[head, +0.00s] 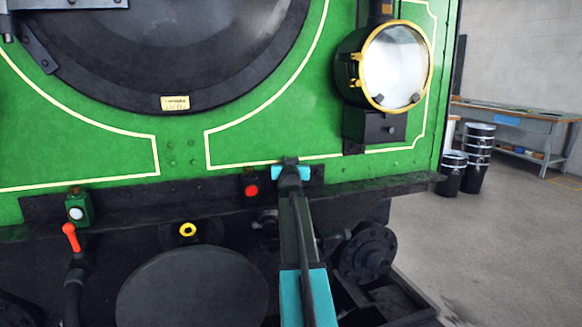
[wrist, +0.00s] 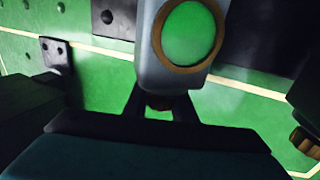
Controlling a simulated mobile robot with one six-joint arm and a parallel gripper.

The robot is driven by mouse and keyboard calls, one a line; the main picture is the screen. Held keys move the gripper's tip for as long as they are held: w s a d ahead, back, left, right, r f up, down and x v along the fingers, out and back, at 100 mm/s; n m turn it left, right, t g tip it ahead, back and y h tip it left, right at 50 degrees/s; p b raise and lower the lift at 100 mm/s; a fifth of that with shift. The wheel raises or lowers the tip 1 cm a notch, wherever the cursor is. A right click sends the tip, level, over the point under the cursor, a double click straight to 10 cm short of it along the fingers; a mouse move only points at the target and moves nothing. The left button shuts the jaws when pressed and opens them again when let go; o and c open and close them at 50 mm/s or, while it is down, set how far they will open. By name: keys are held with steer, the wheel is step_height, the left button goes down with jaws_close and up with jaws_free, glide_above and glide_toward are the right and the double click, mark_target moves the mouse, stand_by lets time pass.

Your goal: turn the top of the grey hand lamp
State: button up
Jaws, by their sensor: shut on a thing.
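The grey hand lamp (wrist: 158,68) shows in the wrist view at the top centre, a pale grey body with a round green lens in a brass ring. A small brownish top piece (wrist: 159,102) on its end sits between the two dark fingers of my gripper (wrist: 160,108), which are shut on it. In the head view my gripper (head: 290,164) is at the dark ledge under the green front plate. The grey lamp is hidden there behind my gripper and arm.
A dark lamp with a red lens (head: 251,190) stands close left of my gripper. A green lamp with a white lens (head: 77,211) is farther left. A large brass-rimmed headlamp (head: 396,67) is above right. A round buffer (head: 195,288) and a red-handled lever (head: 71,238) are below.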

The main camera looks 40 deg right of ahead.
steer(key=shift+s+a+f+b, duration=0.15)
steer(key=shift+f+b, duration=0.1)
steer(key=shift+b, duration=0.95)
steer(key=shift+s+r, duration=0.1)
steer(key=shift+r, duration=0.1)
steer(key=o, duration=1.1)
steer(key=shift+s+a, duration=0.1)
steer(key=shift+a, duration=0.05)
steer(key=shift+p+v, duration=0.3)
steer(key=shift+v, duration=6.45)
steer(key=shift+a+r, duration=0.1)
steer(key=shift+r, duration=0.05)
